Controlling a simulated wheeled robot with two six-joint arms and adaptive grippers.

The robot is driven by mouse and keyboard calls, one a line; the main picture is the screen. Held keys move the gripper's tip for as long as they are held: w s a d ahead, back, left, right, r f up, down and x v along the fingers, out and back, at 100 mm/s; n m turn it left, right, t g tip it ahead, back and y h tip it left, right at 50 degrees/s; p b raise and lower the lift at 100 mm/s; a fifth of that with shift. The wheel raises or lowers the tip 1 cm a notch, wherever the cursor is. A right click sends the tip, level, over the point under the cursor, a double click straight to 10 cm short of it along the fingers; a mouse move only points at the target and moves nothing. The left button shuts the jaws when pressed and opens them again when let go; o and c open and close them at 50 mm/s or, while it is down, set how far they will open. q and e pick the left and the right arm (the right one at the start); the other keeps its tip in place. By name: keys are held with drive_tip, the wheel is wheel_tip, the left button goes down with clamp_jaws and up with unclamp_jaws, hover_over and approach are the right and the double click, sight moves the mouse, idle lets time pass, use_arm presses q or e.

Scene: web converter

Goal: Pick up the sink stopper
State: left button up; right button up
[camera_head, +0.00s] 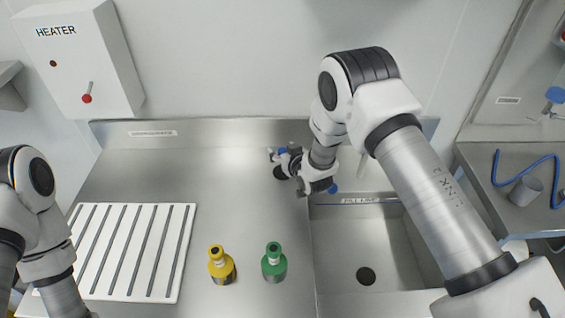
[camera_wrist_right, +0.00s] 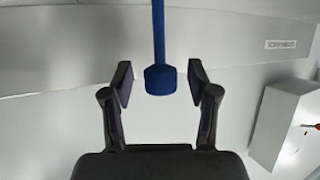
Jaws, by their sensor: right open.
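The sink stopper looks like a dark round disc (camera_head: 280,172) on the steel counter just left of the sink, partly covered by my right gripper. A blue upright stem with a blue knob (camera_wrist_right: 160,80), which appears to be its handle, shows in the right wrist view. My right gripper (camera_wrist_right: 160,82) is open, with one finger on each side of the knob and a gap on both sides. The head view shows this gripper (camera_head: 284,160) low over the counter by the disc. My left arm shows at the left edge, but its gripper is out of view.
A sink basin (camera_head: 335,245) with a dark drain hole (camera_head: 366,276) lies to the right. A ribbed white rack (camera_head: 108,247) lies left. A heater box (camera_head: 80,58) hangs on the wall.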

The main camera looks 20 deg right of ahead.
drive_tip(key=shift+s+r, duration=0.15)
drive_tip(key=shift+c, duration=1.4)
drive_tip(key=shift+s, duration=0.1)
clamp_jaws()
drive_tip(key=shift+r, duration=0.1)
